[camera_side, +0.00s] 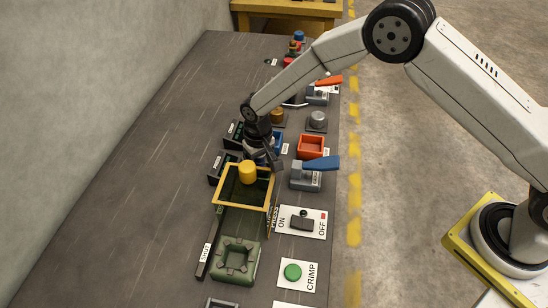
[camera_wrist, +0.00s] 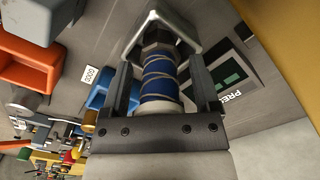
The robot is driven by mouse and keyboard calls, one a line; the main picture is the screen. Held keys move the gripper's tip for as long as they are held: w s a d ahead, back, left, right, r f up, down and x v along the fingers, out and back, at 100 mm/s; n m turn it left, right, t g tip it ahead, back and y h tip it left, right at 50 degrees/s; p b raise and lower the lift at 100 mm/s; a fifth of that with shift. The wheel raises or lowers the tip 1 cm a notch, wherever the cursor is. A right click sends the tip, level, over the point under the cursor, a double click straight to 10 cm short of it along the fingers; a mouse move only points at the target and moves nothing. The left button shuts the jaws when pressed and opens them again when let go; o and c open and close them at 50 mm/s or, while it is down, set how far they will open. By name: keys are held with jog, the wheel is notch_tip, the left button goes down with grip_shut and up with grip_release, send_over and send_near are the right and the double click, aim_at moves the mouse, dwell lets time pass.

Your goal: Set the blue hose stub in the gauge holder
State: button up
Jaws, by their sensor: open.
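The blue hose stub (camera_wrist: 158,80) shows in the wrist view between the two fingers of my gripper (camera_wrist: 161,92). It has pale spiral bands and a dark metal nut at its far end. My fingers are open, with narrow gaps on both sides of the stub. A pale grey angular piece (camera_wrist: 184,26) surrounds the nut end; I cannot tell for certain whether it is the gauge holder. In the side view my gripper (camera_side: 264,158) is low over the bench, behind the yellow press frame, and the stub cannot be made out there.
A blue bin (camera_side: 278,141) and an orange bin (camera_side: 311,146) stand right of my gripper. A blue-handled clamp (camera_side: 308,174), the yellow press frame (camera_side: 262,206) and a green fixture (camera_side: 235,259) are nearer. A dark display panel (camera_wrist: 225,85) is close beside my fingers. The bench's left side is clear.

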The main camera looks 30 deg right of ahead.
jog(key=shift+r, duration=0.15)
notch_tip(320, 180, up, 12)
jog(key=shift+r, duration=0.25)
dwell(0.5)
jog(key=shift+d, duration=0.1)
dwell(0.4)
jog(key=s+d+r+t, duration=0.2)
jog(key=s+d+r, duration=0.1)
jog(key=s+d, duration=1.5)
jog(key=s, duration=0.3)
jog(key=shift+s+t, duration=0.3)
jog(key=shift+s, duration=0.05)
